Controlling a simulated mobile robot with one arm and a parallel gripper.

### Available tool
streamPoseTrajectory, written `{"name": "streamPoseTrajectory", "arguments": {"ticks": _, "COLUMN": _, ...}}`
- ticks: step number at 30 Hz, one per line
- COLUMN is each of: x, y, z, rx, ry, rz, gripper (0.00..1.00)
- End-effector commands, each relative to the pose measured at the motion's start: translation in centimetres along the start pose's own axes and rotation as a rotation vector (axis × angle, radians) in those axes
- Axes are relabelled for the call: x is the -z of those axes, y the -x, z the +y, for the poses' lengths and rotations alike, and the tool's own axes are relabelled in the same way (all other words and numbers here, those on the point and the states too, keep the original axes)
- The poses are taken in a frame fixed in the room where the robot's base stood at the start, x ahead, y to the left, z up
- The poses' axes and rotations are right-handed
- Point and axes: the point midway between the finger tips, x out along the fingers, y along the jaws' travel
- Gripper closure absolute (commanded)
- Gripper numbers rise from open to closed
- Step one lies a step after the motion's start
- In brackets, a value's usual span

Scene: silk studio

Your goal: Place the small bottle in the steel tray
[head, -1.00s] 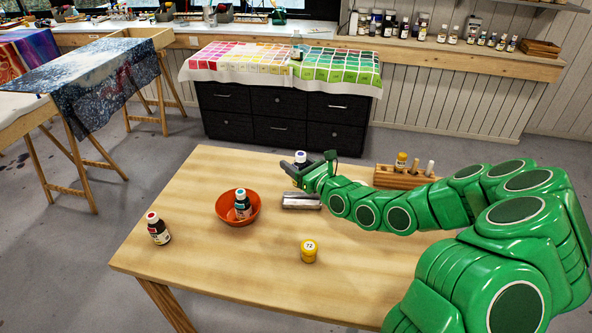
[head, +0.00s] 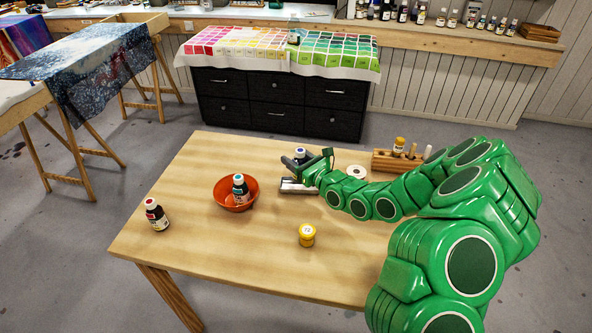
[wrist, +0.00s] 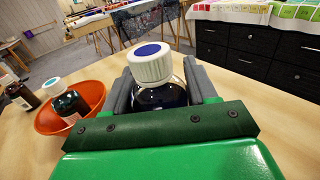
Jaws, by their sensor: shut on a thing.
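My gripper (head: 305,162) is shut on a small dark bottle (head: 300,153) with a white cap and blue top. In the wrist view the bottle (wrist: 158,92) stands upright between the two grey fingers; its lower part is hidden. The steel tray (head: 298,187) lies on the wooden table, just below my gripper in the head view. The bottle appears above or just behind the tray; I cannot tell whether its base touches anything. The tray is not seen in the wrist view.
On the table (head: 200,250), an orange bowl (head: 222,200) holds a teal-capped bottle (head: 240,187). A red-capped bottle (head: 156,214) stands left, a yellow jar (head: 307,236) in front.

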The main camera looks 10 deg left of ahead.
Motion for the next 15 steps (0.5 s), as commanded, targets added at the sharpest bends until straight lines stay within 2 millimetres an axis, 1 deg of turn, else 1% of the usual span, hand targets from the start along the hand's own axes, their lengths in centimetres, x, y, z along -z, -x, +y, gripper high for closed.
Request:
{"name": "streamPoseTrajectory", "arguments": {"ticks": 2, "x": 0.7, "y": 0.0, "z": 0.0, "rx": -0.001, "ry": 0.001, "rz": 0.002, "gripper": 0.82}}
{"name": "streamPoseTrajectory", "arguments": {"ticks": 8, "x": 1.4, "y": 0.0, "z": 0.0, "rx": -0.001, "ry": 0.001, "rz": 0.001, "gripper": 0.82}}
{"name": "streamPoseTrajectory", "arguments": {"ticks": 15, "x": 3.6, "y": 0.0, "z": 0.0, "rx": -0.001, "ry": 0.001, "rz": 0.002, "gripper": 0.82}}
